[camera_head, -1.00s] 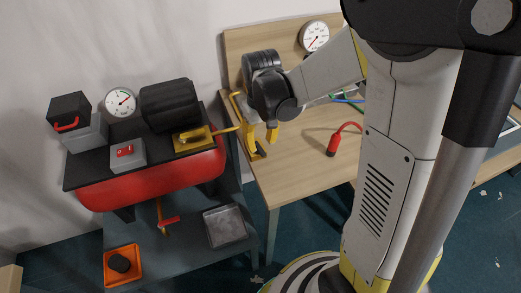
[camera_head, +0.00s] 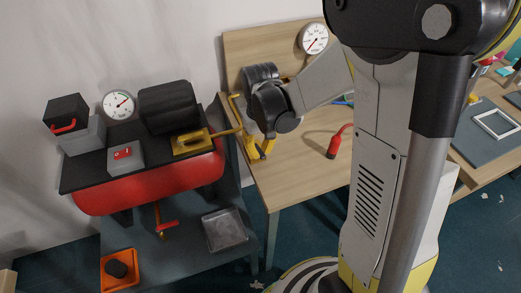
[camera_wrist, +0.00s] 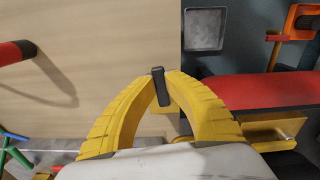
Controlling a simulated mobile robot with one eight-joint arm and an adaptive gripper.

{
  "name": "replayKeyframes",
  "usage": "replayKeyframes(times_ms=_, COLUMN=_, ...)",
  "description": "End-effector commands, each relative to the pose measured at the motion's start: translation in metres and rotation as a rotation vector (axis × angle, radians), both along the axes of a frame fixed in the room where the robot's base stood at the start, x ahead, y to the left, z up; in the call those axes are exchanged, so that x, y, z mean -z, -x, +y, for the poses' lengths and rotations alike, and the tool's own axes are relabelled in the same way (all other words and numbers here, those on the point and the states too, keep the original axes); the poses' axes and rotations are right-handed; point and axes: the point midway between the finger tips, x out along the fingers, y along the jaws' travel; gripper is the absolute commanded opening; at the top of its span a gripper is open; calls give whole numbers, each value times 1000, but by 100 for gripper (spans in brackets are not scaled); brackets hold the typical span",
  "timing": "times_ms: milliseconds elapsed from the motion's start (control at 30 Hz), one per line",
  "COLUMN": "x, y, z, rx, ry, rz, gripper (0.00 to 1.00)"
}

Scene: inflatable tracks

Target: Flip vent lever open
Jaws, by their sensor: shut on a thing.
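My gripper (camera_wrist: 160,88) has its yellow fingers closed on a small dark bar (camera_wrist: 158,90), which looks like the vent lever. The bar sticks out past the fingertips in the wrist view. Its base is hidden behind the fingers. In the camera_head view my gripper (camera_head: 259,152) points down at the left edge of the wooden table (camera_head: 290,185). A yellow bent frame (camera_head: 236,110) stands close to its left. The dark bar cannot be made out clearly there.
A red tank (camera_head: 150,188) with a black top stands left, carrying a yellow handled part (camera_head: 190,143) and a gauge (camera_head: 118,105). A grey tray (camera_head: 225,230) and a red-handled valve (camera_head: 166,226) sit below.

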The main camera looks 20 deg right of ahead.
Motion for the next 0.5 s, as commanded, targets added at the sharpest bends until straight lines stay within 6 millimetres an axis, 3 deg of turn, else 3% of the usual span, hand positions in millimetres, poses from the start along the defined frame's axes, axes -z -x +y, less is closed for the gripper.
replayKeyframes(times_ms=200, x=1, y=1, z=5, rx=133, ry=0, rz=1, gripper=0)
replayKeyframes(times_ms=467, x=1, y=1, z=6, rx=143, ry=0, rz=1, gripper=0)
replayKeyframes(times_ms=500, x=1, y=1, z=6, rx=143, ry=0, rz=1, gripper=23)
